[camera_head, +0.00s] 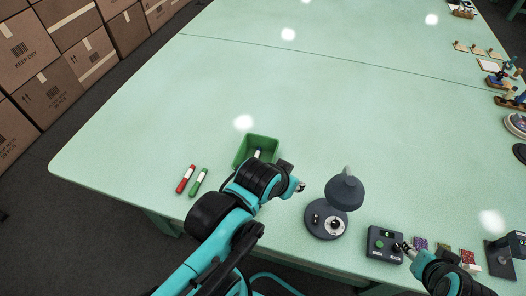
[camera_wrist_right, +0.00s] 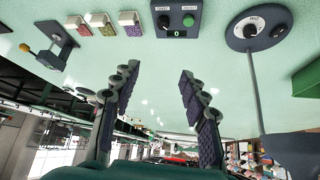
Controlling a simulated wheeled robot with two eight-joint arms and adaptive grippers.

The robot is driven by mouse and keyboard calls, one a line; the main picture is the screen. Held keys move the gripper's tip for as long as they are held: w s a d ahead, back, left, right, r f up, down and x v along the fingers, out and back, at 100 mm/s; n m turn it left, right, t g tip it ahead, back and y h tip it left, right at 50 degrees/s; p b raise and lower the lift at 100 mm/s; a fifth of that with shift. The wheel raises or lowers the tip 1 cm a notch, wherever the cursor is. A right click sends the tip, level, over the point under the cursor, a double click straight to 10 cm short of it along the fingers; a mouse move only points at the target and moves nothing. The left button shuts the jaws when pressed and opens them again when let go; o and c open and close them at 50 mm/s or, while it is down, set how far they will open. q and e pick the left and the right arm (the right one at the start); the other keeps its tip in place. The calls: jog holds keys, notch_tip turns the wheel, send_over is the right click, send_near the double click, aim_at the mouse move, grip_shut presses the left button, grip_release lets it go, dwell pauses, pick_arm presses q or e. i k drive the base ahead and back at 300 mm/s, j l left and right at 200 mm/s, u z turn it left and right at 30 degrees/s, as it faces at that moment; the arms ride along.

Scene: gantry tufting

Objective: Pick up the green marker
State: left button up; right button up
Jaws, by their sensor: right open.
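The green marker (camera_head: 199,182) lies on the pale green table near its front-left edge, just right of a red marker (camera_head: 186,178). My left gripper (camera_head: 296,186) is right of the green marker and apart from it, in front of the green bin; whether its jaws are open does not show. My right gripper (camera_head: 404,247) is at the far right, by a dark control box and far from the markers. In the right wrist view my right gripper (camera_wrist_right: 157,82) is open with nothing between its fingers. No marker can be made out in that view.
A green bin (camera_head: 262,139) with something white in it stands behind my left arm. A grey lamp-like device (camera_head: 345,192), the control box (camera_head: 384,243) and small coloured trays (camera_head: 444,248) line the front edge. The table's middle is clear. Cardboard boxes (camera_head: 66,60) are stacked at left.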

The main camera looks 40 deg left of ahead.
aim_at(193, 192)
jog(key=k, duration=0.25)
jog(key=k+u, duration=0.15)
jog(key=u, duration=0.25)
jog(key=k+u, duration=0.1)
jog(key=u, duration=0.25)
jog(key=k+j+u, duration=0.15)
jog(key=u, duration=0.25)
jog(key=i+u, duration=0.45)
jog(key=i, duration=0.2)
jog(key=i+j+z, duration=0.15)
jog(key=j+z, duration=0.2)
jog(key=i+j+z, duration=0.15)
jog(key=j+z, duration=0.5)
jog(key=j, duration=0.15)
